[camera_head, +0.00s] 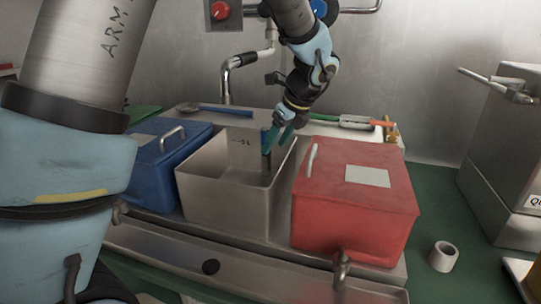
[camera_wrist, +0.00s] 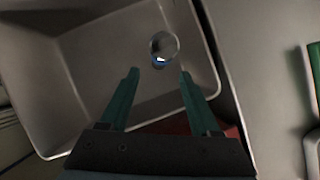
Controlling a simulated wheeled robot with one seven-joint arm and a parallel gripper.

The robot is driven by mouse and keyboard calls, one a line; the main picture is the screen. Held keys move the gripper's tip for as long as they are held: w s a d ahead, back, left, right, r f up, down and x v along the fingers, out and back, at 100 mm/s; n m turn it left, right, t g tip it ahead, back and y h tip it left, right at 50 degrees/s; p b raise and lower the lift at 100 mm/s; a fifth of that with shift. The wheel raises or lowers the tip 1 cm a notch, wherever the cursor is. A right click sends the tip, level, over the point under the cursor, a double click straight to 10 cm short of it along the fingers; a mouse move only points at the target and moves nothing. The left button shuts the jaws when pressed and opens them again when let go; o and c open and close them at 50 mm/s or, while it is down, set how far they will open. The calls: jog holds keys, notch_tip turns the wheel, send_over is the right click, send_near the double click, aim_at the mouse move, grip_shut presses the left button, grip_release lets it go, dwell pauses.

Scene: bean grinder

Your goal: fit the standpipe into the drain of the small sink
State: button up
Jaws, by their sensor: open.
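The small metal sink (camera_head: 225,205) stands open between a blue box and a red box. My gripper (camera_head: 275,142) is over its back right part, with its teal fingers pointing down. In the wrist view my gripper (camera_wrist: 158,75) is open, with nothing between its fingers. The sink floor (camera_wrist: 100,65) shows beyond them. A round, pale-rimmed shape (camera_wrist: 163,47) with a blue patch lies just past the fingertips. I cannot tell whether it is the bare drain or the top of a standpipe in it. No standpipe can be clearly made out in the head view.
The blue box (camera_head: 165,175) has a metal handle. The red box (camera_head: 350,210) is close to the sink's right side. A tap (camera_head: 341,265) projects in front of it. A short pale hollow cylinder (camera_head: 443,256) stands on the green surface at right. A bent pipe (camera_head: 227,80) rises behind.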

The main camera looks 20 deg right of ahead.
jog(key=v, duration=0.5)
jog(key=shift+s+r, duration=0.1)
jog(key=shift+r, duration=0.3)
